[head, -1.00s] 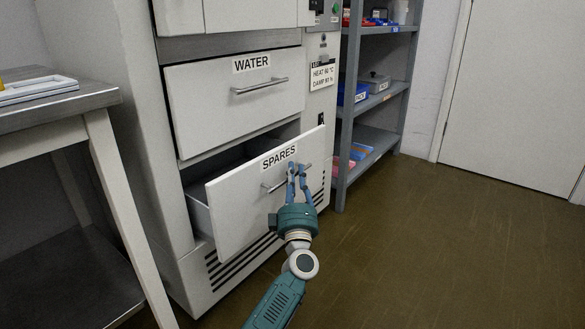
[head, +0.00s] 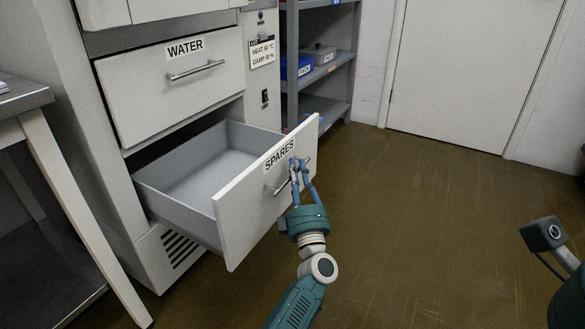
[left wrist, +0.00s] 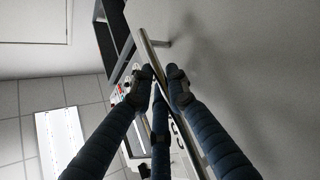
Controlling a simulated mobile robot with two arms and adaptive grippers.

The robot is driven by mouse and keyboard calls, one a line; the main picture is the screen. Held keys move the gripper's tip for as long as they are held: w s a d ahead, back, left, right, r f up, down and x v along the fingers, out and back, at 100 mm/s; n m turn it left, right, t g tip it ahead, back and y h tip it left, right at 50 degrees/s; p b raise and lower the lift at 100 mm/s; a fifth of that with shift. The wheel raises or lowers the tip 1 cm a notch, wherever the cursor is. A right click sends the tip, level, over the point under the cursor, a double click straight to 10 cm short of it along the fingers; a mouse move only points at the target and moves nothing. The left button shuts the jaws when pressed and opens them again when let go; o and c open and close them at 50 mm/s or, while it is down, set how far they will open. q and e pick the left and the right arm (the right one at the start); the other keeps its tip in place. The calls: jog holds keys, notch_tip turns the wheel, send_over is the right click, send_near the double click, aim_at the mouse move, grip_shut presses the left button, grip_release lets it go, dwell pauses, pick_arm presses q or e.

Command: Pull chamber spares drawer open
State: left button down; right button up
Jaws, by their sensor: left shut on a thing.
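The white drawer front labelled SPARES (head: 240,218) stands well out from the cabinet. Its grey inner tray (head: 190,175) shows and looks empty. My left gripper (head: 299,166) is shut on the drawer's metal bar handle (head: 275,189), with blue fingers around it just below the label. In the left wrist view the fingertips (left wrist: 161,76) close around the handle bar (left wrist: 152,54), which runs diagonally between them. My right gripper's fingers are not in view; a teal part of my own body shows at the lower right.
The WATER drawer (head: 170,90) above is shut. A metal table (head: 25,98) stands at the left, close to the cabinet. A grey shelf rack (head: 340,75) with boxes is behind the cabinet's right side. The brown floor (head: 420,220) to the right is clear.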

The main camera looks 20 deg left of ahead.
pick_arm(q)
jog(key=shift+a+f, duration=0.1)
jog(key=c, duration=1.9)
grip_release()
jog(key=shift+c, duration=0.2)
jog(key=shift+s, duration=0.1)
